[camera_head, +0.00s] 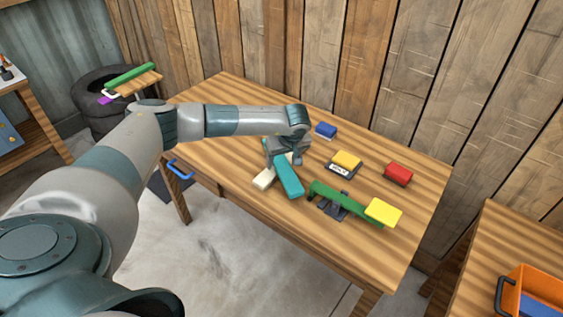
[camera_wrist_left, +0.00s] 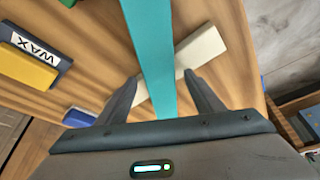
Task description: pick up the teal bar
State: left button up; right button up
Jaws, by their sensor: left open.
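The teal bar (camera_head: 290,180) lies on the wooden table, its near end pointing toward the table's front edge. In the left wrist view the teal bar (camera_wrist_left: 149,45) runs lengthwise between my fingers and crosses over a cream bar (camera_wrist_left: 203,50). The cream bar (camera_head: 264,179) also shows left of it in the head view. My left gripper (camera_head: 284,157) is over the far end of the teal bar, pointing down. It is open, with one finger (camera_wrist_left: 160,80) on each side of the bar. Whether the fingers touch it, I cannot tell. My right gripper is not in view.
A green beam (camera_head: 340,201) on a dark stand, with a yellow block (camera_head: 383,212) on its end, stands close right. A yellow block (camera_head: 347,159) on a dark labelled box, a red block (camera_head: 398,173) and a blue block (camera_head: 326,130) stand farther back. The front right tabletop is clear.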

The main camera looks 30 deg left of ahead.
aim_at(283, 163)
pick_arm(q)
jog(key=shift+w+a+f, duration=0.1)
jog(key=shift+a+f, duration=0.05)
jog(key=shift+f, duration=0.2)
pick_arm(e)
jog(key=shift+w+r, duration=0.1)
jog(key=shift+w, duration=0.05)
pick_arm(q)
jog(key=shift+c, duration=0.2)
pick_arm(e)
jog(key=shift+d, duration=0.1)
pick_arm(q)
jog(key=c, duration=1.3)
jog(key=shift+o, duration=0.3)
jog(key=shift+r, duration=0.2)
